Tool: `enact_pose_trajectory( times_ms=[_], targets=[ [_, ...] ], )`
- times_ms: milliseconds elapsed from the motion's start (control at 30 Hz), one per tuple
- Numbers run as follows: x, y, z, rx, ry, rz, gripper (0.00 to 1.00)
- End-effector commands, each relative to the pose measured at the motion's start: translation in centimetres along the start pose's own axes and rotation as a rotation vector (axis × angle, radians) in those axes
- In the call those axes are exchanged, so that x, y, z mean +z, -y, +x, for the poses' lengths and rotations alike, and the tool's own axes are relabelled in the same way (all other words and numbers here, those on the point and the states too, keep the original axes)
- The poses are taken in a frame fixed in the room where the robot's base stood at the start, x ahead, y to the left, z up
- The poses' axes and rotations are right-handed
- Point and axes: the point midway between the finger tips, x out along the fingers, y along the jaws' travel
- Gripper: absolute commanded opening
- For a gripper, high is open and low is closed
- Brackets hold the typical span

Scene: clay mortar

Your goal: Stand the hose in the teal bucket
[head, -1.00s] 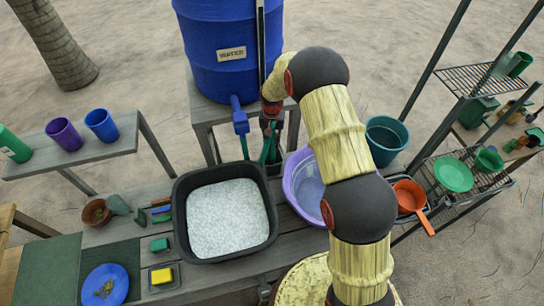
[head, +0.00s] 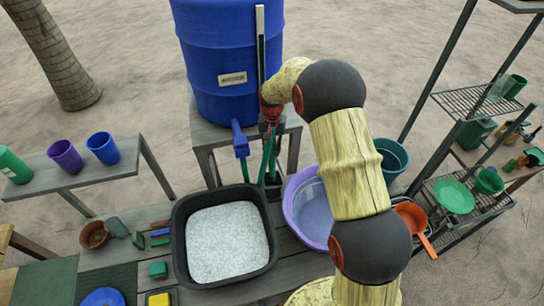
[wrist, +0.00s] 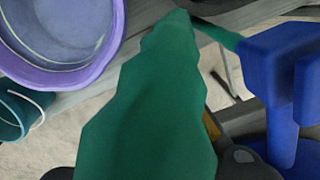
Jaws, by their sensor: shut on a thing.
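The green hose (head: 267,160) hangs below my gripper (head: 271,134) in front of the blue barrel. In the wrist view the hose (wrist: 155,100) fills the middle as a broad green shape between the dark fingers of my gripper (wrist: 150,172). My gripper is shut on the hose; the fingertips are partly hidden. The hose's lower end is near the gap between the black tub and the purple basin. The teal bucket (head: 393,158) stands apart to the right, behind my arm and partly hidden by it. Its rim also shows at the left of the wrist view (wrist: 12,125).
The blue barrel (head: 228,50) and its blue tap (head: 240,142) are close to my gripper. The purple basin (head: 308,205) lies between the hose and the bucket. The black tub (head: 183,243) is in front. A wire shelf (head: 478,80) stands at the right.

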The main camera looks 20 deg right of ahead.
Motion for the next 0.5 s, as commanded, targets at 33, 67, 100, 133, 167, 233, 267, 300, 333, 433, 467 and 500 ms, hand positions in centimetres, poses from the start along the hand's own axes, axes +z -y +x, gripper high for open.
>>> enact_pose_trajectory(
  times_ms=[33,67,100,133,167,233,267,300,333,433,467,500],
  targets=[
    [-0.1,0.0,-0.8,-0.001,-0.002,0.0,0.0],
    [-0.1,0.0,-1.1,-0.001,-0.002,0.0,0.0],
    [-0.1,0.0,-1.6,-0.001,-0.001,0.0,0.0],
    [0.0,0.0,-1.9,-0.001,-0.001,0.0,0.0],
    [0.0,0.0,-2.3,0.0,-0.001,0.0,0.0],
    [0.0,0.0,-3.1,-0.001,-0.001,0.0,0.0],
    [-0.1,0.0,-3.4,-0.001,-0.001,0.0,0.0],
    [-0.1,0.0,-3.8,-0.001,-0.002,0.0,0.0],
    [-0.1,0.0,-4.1,-0.001,-0.002,0.0,0.0],
    [-0.1,0.0,-5.2,-0.001,-0.002,0.0,0.0],
    [0.0,0.0,-5.6,-0.001,-0.002,0.0,0.0],
    [0.0,0.0,-6.0,-0.001,-0.001,0.0,0.0]
  ],
)
